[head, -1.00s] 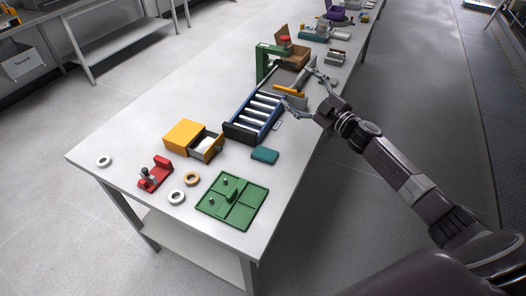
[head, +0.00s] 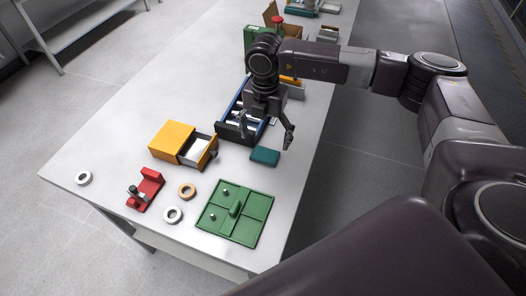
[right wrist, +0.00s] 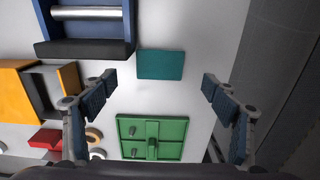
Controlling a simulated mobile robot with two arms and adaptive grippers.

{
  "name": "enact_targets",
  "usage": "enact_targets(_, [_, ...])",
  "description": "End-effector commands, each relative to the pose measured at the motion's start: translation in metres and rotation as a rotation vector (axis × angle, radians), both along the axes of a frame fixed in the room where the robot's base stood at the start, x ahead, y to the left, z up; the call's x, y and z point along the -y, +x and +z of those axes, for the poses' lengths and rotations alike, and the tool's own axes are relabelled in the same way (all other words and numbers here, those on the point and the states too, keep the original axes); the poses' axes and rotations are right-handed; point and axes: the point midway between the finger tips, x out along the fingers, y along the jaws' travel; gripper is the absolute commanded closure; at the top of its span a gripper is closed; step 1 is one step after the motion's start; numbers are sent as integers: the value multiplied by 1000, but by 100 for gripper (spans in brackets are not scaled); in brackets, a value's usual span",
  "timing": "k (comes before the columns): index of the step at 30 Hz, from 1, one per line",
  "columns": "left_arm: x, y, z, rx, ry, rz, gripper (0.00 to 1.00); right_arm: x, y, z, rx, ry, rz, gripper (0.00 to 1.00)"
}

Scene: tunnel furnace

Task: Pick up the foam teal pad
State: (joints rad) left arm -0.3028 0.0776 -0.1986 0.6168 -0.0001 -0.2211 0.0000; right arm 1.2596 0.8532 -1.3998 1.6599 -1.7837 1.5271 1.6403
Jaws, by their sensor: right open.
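The foam teal pad (head: 265,156) lies flat on the white table, right of the open drawer and beyond the green tray. In the right wrist view the teal pad (right wrist: 160,65) is near the top centre, ahead of and between the spread fingers. My right gripper (head: 267,134) is open and empty, pointing down above the table close to the pad, not touching it as far as I can see. Its two fingers also show in the right wrist view (right wrist: 158,88). My left gripper is not in view.
A green divided tray (head: 262,207) lies nearer the table's front. A yellow box (head: 171,140) with an open drawer stands left of the pad. A blue-framed roller conveyor (head: 231,104) is behind it. Rings (head: 173,215) and a red fixture (head: 149,187) lie left. The table's right edge is close to the pad.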

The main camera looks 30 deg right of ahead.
Motion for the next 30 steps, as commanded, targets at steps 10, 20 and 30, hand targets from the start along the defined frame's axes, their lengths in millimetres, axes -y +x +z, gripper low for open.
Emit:
enact_targets(10, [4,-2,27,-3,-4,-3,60,0,-1,-45,-5,4,2,20])
enact_targets(20, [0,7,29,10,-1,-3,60,0,0,-63,0,5,3,20])
enact_targets(30, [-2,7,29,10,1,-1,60,0,0,-63,-1,6,3,49])
